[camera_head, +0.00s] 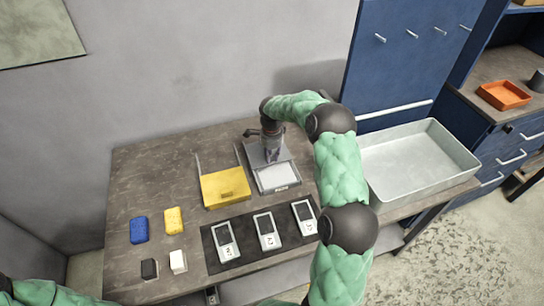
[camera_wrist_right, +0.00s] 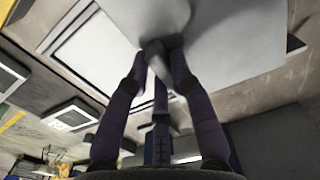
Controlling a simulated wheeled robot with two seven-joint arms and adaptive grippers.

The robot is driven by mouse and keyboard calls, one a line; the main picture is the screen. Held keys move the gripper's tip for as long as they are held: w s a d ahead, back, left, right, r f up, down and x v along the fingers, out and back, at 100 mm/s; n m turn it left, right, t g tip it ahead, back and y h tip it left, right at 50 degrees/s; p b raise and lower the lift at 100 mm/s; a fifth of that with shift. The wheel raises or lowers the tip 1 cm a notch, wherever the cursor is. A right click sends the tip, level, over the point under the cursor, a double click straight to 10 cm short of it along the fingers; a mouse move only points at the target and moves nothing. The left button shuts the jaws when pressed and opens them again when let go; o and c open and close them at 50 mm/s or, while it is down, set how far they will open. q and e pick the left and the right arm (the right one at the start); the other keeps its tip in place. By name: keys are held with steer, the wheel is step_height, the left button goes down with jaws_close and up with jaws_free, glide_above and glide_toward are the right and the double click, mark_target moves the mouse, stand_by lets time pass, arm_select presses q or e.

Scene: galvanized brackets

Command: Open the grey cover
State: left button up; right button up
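The grey cover (camera_head: 284,151) is a flat plate on a device at the back of the table. It is partly hidden behind my right gripper (camera_head: 271,155). In front of it is the device's pale panel with a grey frame (camera_head: 262,184). In the right wrist view the cover (camera_wrist_right: 235,45) fills the top right, and the framed panel (camera_wrist_right: 95,45) shows beside it. There, the fingertips of my right gripper (camera_wrist_right: 162,45) are close together around a small grey piece at the cover. My left arm enters at the bottom left of the head view; its gripper is out of view.
A yellow box (camera_head: 225,187) with two thin rods stands left of the device. Several pale devices lie on a black mat (camera_head: 238,250) in front. Blue (camera_head: 139,229) and yellow (camera_head: 173,220) blocks lie at the left. A large metal tray (camera_head: 415,165) is at the right.

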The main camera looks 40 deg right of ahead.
steer(key=shift+o, duration=1.3)
step_height(320, 180, up, 12)
steer(key=shift+r, duration=0.1)
